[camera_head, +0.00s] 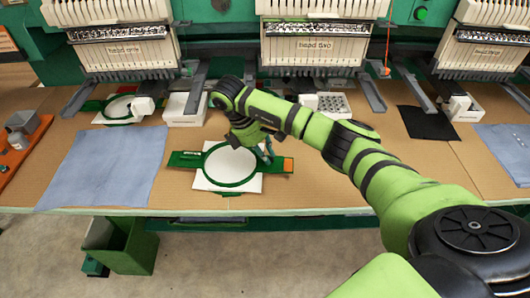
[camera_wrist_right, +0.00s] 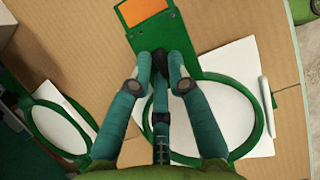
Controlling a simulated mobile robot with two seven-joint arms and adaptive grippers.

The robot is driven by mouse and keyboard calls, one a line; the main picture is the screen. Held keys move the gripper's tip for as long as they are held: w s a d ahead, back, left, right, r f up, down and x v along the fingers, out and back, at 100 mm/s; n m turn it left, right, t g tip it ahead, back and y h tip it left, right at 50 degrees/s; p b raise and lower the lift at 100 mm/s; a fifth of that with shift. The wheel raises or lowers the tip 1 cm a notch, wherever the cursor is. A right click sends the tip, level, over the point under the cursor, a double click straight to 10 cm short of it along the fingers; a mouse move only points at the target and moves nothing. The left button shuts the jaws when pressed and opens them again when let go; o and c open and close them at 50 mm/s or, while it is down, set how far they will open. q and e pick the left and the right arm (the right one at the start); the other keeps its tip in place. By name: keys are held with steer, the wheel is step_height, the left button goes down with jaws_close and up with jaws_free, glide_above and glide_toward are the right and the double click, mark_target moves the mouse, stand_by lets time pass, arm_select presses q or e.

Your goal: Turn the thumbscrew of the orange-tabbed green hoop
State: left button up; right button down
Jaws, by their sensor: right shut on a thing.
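The orange-tabbed green hoop (camera_head: 186,159) lies flat on the worktable over white fabric, with its orange tab (camera_head: 288,165) at the right end. In the right wrist view the hoop's ring (camera_wrist_right: 268,112) and orange tab (camera_wrist_right: 142,11) also show. My right gripper (camera_head: 266,154) reaches down onto the hoop's tab side, between ring and orange tab. In the wrist view its dark fingertips (camera_wrist_right: 162,62) are closed together at the thumbscrew's place. The thumbscrew is mostly hidden between them. My left gripper is not in view.
Another green hoop (camera_head: 104,118) lies behind at the left. Blue cloths lie at left (camera_head: 105,165) and right (camera_head: 507,150), and a black cloth (camera_head: 428,123) nearer the right. Embroidery machine heads (camera_head: 318,45) stand along the back. A green bin (camera_head: 128,250) hangs below the front edge.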

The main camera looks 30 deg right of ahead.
stand_by(0.9)
steer(key=c, duration=1.4)
jaws_free()
steer(key=shift+r, duration=0.1)
steer(key=v, duration=1.2)
